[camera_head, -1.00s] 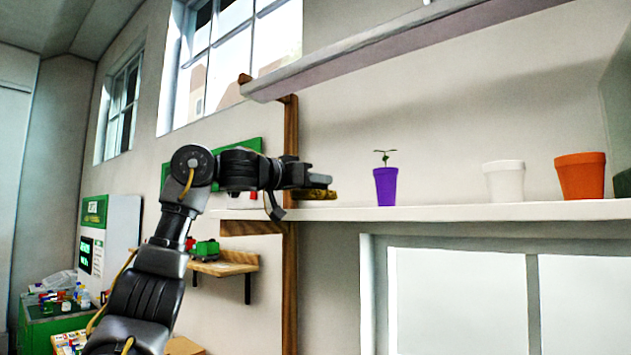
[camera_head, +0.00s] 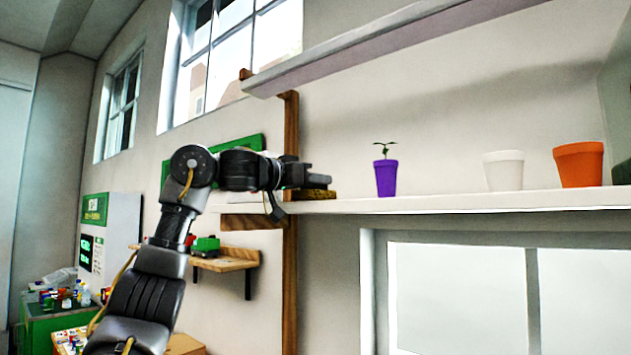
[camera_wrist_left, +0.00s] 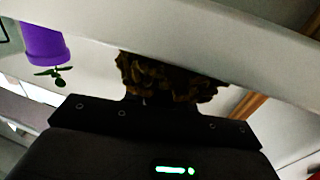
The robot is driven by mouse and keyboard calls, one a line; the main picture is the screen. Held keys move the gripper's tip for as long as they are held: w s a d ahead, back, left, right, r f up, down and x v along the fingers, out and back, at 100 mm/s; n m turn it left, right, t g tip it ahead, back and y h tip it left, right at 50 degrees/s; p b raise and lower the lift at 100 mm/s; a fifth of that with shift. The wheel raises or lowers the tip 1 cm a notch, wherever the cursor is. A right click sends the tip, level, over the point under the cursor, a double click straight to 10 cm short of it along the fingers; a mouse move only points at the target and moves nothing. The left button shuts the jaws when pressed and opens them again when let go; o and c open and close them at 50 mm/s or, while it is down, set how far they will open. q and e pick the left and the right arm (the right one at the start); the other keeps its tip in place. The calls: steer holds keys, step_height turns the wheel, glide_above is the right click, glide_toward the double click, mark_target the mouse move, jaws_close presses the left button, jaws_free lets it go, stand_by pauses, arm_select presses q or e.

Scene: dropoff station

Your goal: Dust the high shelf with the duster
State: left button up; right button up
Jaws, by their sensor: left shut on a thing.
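My left gripper (camera_head: 318,180) is shut on the duster (camera_head: 312,195), a brownish-yellow thing showing below the fingers. In the left wrist view the duster (camera_wrist_left: 165,80) is a shaggy brown mass just ahead of the gripper, next to the pale shelf. The long white shelf (camera_head: 450,202) runs across the wall to the right. The duster is at the shelf's left end; I cannot tell whether it touches the surface. Its handle is hidden by the gripper. My right gripper is not in view.
A purple pot (camera_head: 386,179) with a sprout stands on the shelf right of the gripper. A white pot (camera_head: 503,171) and an orange pot (camera_head: 579,165) stand farther right. Another shelf (camera_head: 370,45) is above. A wooden post (camera_head: 291,262) is by the shelf's left end.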

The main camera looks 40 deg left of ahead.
arm_select(q)
steer(key=shift+f, duration=0.25)
steer(key=shift+s, duration=0.15)
steer(key=shift+s+r+b, duration=0.1)
steer(key=shift+s+b, duration=0.35)
steer(key=shift+s, duration=0.25)
steer(key=shift+w, duration=0.15)
steer(key=shift+w+p, duration=0.8)
steer(key=shift+w, duration=0.55)
steer(key=shift+f, duration=0.2)
